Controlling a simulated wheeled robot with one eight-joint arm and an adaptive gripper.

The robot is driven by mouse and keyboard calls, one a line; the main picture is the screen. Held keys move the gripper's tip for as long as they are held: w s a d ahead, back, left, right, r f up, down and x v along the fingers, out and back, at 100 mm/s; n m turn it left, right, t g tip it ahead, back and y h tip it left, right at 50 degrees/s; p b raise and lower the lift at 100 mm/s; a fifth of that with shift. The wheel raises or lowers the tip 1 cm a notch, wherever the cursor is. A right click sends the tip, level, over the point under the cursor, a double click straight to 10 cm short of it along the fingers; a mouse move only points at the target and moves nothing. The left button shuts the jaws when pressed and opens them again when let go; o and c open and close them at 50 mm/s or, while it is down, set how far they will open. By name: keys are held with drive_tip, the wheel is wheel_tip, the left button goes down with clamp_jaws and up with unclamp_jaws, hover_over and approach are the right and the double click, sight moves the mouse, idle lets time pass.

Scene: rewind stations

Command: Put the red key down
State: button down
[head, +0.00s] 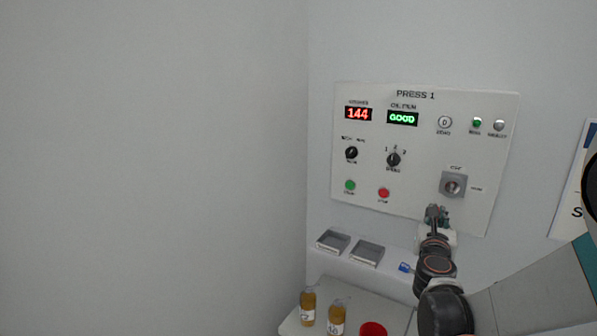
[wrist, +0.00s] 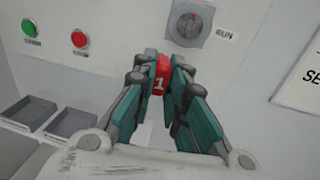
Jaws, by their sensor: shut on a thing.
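The red key (wrist: 161,74), marked with a "1", is between the fingertips of my gripper (wrist: 161,68) in the wrist view, which are shut on it. In the head view my gripper (head: 437,214) is just below the key switch (head: 453,185) on the PRESS 1 panel (head: 425,130). The key cannot be made out in the head view. In the wrist view the key switch (wrist: 188,22), beside the word RUN, is beyond the fingertips and appears apart from the key.
Two shallow grey trays (head: 333,241) (head: 367,253) sit on a ledge below the panel. A small blue object (head: 405,267) lies right of them. A lower white table holds two amber bottles (head: 308,307) (head: 336,318) and a red round thing (head: 373,329). A sign hangs at right.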

drive_tip(key=w+a+f+n+t+y+b, duration=0.1)
drive_tip(key=a+f+y+b, duration=0.3)
drive_tip(key=f, duration=0.5)
drive_tip(key=w+a+f+n+t+y+b, duration=0.1)
drive_tip(key=w+a+f+n+y+b, duration=0.3)
drive_tip(key=f, duration=0.6)
drive_tip(key=shift+a+b, duration=0.95)
drive_tip(key=shift+a, duration=0.75)
drive_tip(key=shift+w, duration=0.1)
